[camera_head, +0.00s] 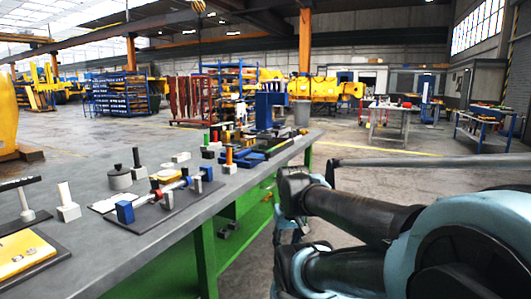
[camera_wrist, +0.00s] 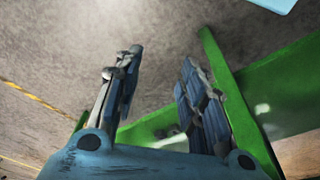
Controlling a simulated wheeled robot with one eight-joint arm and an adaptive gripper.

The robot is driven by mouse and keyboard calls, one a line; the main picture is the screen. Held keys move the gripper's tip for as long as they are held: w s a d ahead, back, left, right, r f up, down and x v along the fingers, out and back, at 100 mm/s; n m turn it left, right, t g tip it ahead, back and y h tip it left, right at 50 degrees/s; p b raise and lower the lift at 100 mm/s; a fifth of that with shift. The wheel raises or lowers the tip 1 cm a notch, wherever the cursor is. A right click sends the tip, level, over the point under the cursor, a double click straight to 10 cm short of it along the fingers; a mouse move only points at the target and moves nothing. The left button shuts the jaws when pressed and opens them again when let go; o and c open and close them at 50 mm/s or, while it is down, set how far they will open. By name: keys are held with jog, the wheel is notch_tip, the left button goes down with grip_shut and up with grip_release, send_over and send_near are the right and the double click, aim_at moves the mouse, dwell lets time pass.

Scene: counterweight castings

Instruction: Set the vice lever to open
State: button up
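My gripper (camera_wrist: 162,60) shows in the wrist view with its two fingers well apart and nothing between them. It points at bare floor beside the green bench frame (camera_wrist: 220,80), away from the bench top. In the head view my arm is at the right, off the bench's edge. On the bench, a low assembly (camera_head: 125,211) has a blue end block, a metal rod and a red collar on a dark plate. A blue machine (camera_head: 271,108) stands at the far end. I cannot tell for sure which is the vice, and its lever is not clear.
Open floor lies right of the bench. Other tables and racks stand far back.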

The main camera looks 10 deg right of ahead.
jog(key=w+r+n+g, duration=0.1)
jog(key=w+r+n, duration=0.1)
jog(key=w+r, duration=1.65)
jog(key=w+r+n+g, duration=0.1)
jog(key=w+r+n, duration=0.1)
jog(key=w+r, duration=1.65)
jog(key=s+f, duration=0.1)
jog(key=f, duration=0.4)
jog(key=s+f, duration=0.1)
jog(key=f, duration=0.3)
jog(key=s+f, duration=0.1)
jog(key=f, duration=0.4)
jog(key=shift+a+f, duration=0.25)
jog(key=shift+f, duration=0.1)
jog(key=shift+c, duration=0.3)
grip_shut()
